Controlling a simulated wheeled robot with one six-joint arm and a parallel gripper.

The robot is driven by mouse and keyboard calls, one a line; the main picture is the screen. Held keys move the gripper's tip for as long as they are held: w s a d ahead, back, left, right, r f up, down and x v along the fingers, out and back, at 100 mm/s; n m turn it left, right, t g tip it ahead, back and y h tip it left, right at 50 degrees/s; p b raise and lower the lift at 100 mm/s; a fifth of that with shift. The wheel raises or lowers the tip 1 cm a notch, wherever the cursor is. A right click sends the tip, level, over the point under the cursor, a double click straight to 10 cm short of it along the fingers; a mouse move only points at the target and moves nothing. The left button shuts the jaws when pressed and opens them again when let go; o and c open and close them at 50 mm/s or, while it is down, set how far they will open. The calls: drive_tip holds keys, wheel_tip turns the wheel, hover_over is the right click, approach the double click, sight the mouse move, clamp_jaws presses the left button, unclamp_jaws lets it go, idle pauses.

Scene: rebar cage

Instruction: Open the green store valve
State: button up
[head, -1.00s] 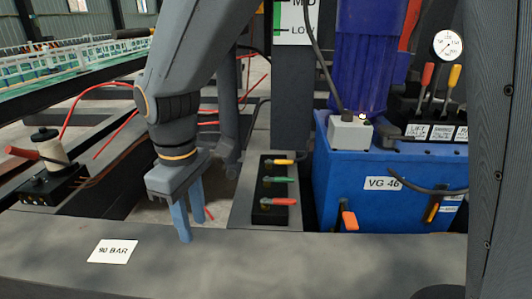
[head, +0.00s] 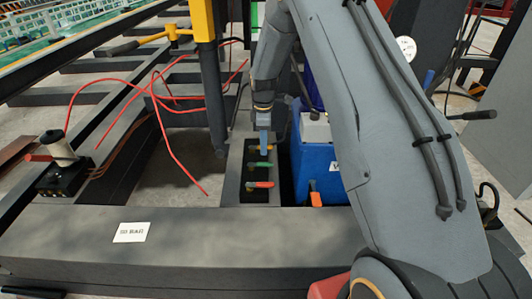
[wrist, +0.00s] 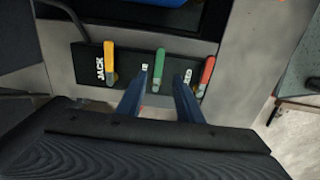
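The green valve handle (wrist: 159,62) is the middle of three levers on a black valve block (wrist: 128,58). A yellow handle (wrist: 109,62) marked JACK is on its left in the wrist view, a red handle (wrist: 207,72) on its right. The green handle also shows in the head view (head: 259,164). My gripper (wrist: 161,80) is open, its blue fingers on either side of the green handle's near end. I cannot tell whether they touch it. In the head view my gripper (head: 264,143) hangs over the block's far part, partly hiding the yellow handle.
A blue tank (head: 312,170) with an orange lever (head: 315,198) stands right of the block. A dark beam (head: 190,235) with a white label (head: 131,232) crosses in front. A valve unit with a red lever (head: 62,165) and loose red hoses (head: 165,120) lie left.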

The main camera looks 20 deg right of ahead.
sight(265, 164)
wheel_tip(265, 164, down, 8)
drive_tip(key=shift+d+f+b, duration=0.1)
drive_tip(key=shift+d+b, duration=0.05)
drive_tip(key=shift+b, duration=0.7)
drive_tip(key=shift+c, duration=0.2)
clamp_jaws()
